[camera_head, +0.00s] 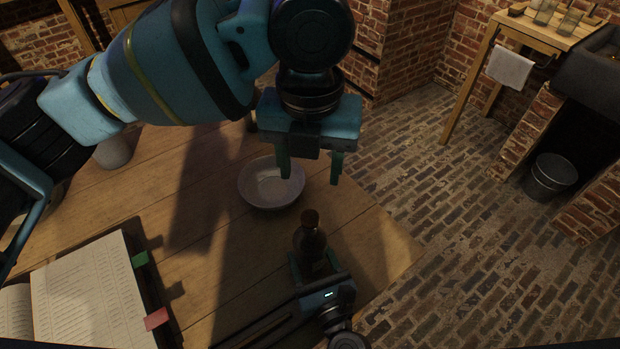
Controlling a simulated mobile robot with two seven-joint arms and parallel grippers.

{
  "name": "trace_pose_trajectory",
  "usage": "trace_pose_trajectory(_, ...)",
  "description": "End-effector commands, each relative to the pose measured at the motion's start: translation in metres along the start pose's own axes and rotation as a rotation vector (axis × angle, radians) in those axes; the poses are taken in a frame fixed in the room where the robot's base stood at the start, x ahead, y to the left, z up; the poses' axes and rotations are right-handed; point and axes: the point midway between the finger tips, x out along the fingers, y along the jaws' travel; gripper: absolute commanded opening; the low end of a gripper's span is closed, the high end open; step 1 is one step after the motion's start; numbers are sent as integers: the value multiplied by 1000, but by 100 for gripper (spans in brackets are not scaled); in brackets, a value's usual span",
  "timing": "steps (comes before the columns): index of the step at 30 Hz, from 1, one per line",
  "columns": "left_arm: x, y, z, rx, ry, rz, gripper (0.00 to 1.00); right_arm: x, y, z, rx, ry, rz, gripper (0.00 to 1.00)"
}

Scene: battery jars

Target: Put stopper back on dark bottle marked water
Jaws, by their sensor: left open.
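A dark brown bottle (312,243) stands upright near the table's right corner. A brown stopper-like piece (310,217) sits at the top of its neck; I cannot tell how firmly it is seated. No marking on the bottle is readable. My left gripper (311,178) is above and behind the bottle, apart from it, with its fingers spread and nothing seen between them. My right gripper (312,267) comes in from the bottom, with its fingers on both sides of the bottle's lower body, closed on it. The bottle's base is partly hidden by that gripper.
A pale bowl (257,196) sits on the wooden table (225,265) under my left gripper. An open book (88,295) with coloured tabs lies at the lower left. A grey pot (113,153) stands at the back left.

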Motion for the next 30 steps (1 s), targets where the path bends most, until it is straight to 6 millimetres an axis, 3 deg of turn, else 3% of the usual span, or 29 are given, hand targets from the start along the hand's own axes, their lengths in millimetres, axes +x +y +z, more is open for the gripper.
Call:
trace_pose_trajectory(11, -7, 0, 0, 0, 0, -1, 51, 0, 0, 0, 0, 0, 0, 19)
trace_pose_trajectory(12, -6, 0, 0, 0, 0, -1, 51, 0, 0, 0, 0, 0, 0, 61)
trace_pose_trajectory(18, -6, 0, 0, 0, 0, -1, 51, 0, 0, 0, 0, 0, 0, 85)
trace_pose_trajectory(26, -6, 0, 0, 0, 1, -1, 51, -1, 0, 0, 0, 0, 0, 85)
trace_pose_trajectory(30, -1, 0, 0, 0, 6, -1, 51, -12, 0, -2, 0, 3, 0, 85)
